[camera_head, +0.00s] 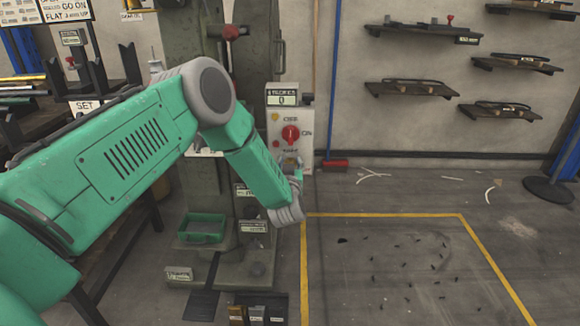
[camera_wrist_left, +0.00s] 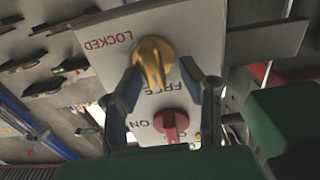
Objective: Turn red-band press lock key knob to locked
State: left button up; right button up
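The yellow lock key knob (camera_wrist_left: 154,60) sits on a pale control panel in the left wrist view. Its pointer is toward the FREE label (camera_wrist_left: 166,89), away from the LOCKED label (camera_wrist_left: 108,42). My left gripper (camera_wrist_left: 162,70) is open, with one finger on each side of the knob; whether either finger touches it, I cannot tell. In the head view my left gripper (camera_head: 290,163) is at the lower part of the panel (camera_head: 306,150) and hides the yellow knob. My right gripper is not in view.
A red knob (camera_wrist_left: 171,123) marked ON and OFF is close to the yellow one; it also shows in the head view (camera_head: 290,133). A counter display (camera_head: 283,97) tops the panel. A green tray (camera_head: 201,228) is at the press base. Yellow-lined floor (camera_head: 400,265) lies right.

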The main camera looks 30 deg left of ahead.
pick_arm(q)
jog(key=shift+d+r, duration=0.15)
jog(key=shift+d, duration=0.05)
grip_shut()
